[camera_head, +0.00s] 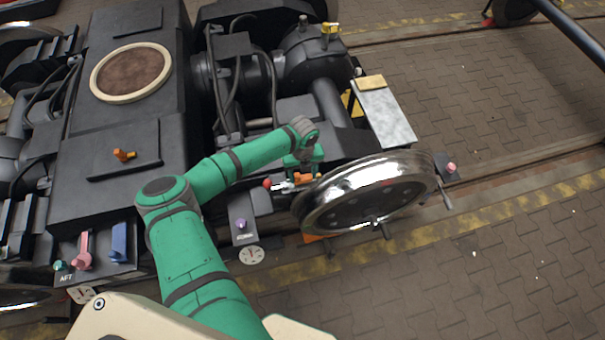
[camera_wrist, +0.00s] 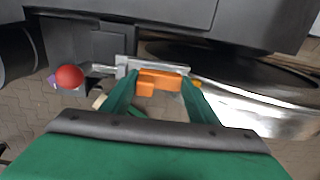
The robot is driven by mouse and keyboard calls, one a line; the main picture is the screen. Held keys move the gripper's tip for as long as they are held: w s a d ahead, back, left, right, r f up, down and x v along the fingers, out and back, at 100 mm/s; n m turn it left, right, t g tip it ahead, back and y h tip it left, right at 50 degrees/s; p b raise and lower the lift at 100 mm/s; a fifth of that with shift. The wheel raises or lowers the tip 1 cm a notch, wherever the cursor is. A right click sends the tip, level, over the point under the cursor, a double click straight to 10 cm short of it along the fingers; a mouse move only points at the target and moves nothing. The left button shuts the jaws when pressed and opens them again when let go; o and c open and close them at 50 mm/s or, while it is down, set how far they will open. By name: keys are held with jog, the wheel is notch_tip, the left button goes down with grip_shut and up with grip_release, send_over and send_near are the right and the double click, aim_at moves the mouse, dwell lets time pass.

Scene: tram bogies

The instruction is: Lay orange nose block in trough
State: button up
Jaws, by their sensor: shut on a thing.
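My green gripper (camera_wrist: 160,84) is shut on the orange nose block (camera_wrist: 158,79), which sits between its two fingers in the wrist view. The block also shows in the head view (camera_head: 304,177), under my gripper (camera_head: 303,167) and beside the shiny wheel. A silver metal piece (camera_wrist: 122,66), which looks like the trough, lies right at the block's far side and left end. In the head view it is a small silver strip (camera_head: 285,185). I cannot tell whether the block rests in it or is held just above it.
A red ball knob (camera_wrist: 69,76) stands left of the silver piece. The shiny wheel (camera_head: 368,190) is close on the right. Dark bogie frame is behind. Paved floor is clear at right.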

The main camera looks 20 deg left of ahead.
jog(key=shift+f, duration=0.35)
jog(key=shift+r, duration=0.5)
dwell(0.3)
